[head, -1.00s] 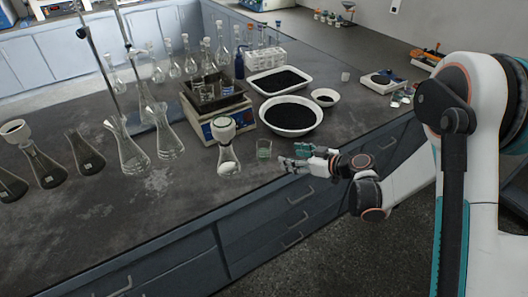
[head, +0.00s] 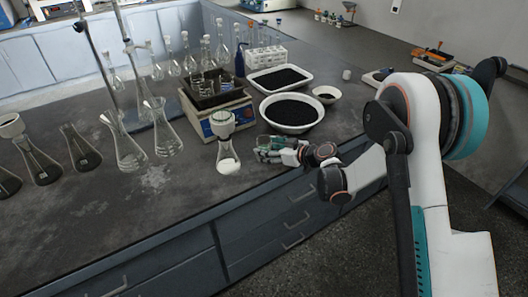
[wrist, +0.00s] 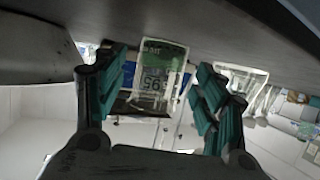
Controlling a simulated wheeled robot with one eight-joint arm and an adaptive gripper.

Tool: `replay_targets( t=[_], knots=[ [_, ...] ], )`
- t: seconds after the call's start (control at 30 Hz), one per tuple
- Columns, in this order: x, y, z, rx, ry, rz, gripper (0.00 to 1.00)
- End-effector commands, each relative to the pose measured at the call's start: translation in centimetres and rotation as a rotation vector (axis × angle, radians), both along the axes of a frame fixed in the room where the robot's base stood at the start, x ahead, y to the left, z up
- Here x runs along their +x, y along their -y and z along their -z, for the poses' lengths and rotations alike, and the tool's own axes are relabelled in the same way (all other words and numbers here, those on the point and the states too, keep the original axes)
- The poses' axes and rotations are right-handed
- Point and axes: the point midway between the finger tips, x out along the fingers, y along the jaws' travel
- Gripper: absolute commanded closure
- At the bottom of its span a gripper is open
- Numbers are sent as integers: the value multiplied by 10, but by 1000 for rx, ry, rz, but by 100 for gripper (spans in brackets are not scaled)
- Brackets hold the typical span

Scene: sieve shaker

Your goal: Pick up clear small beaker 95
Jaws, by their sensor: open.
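The clear small beaker (wrist: 160,68) shows in the wrist view, with a green label band and the number 95 on it. It stands between the two teal-padded fingers of my gripper (wrist: 158,90), with a visible gap on both sides. The wrist picture looks upside down, with the dark bench top at the upper edge. In the head view my gripper (head: 262,150) is low over the bench near its front edge. Its open fingers reach around the beaker's place, and they mostly hide the beaker there.
A conical flask with a filter on top (head: 228,160) stands close to the left of my gripper. Several flasks stand farther left.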

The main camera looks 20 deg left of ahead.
Motion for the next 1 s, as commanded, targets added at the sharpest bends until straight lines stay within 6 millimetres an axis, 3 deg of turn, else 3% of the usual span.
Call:
replay_targets(
  t=[0.13, 0.37, 0.6, 1.0],
  knots=[
    [7, -16, 10, 0, 0, -1, 36],
    [8, -18, 8, 0, -1, 0, 36],
    [7, -18, 8, 0, 0, 0, 85],
    [8, -18, 7, 0, 0, 0, 85]
  ],
)
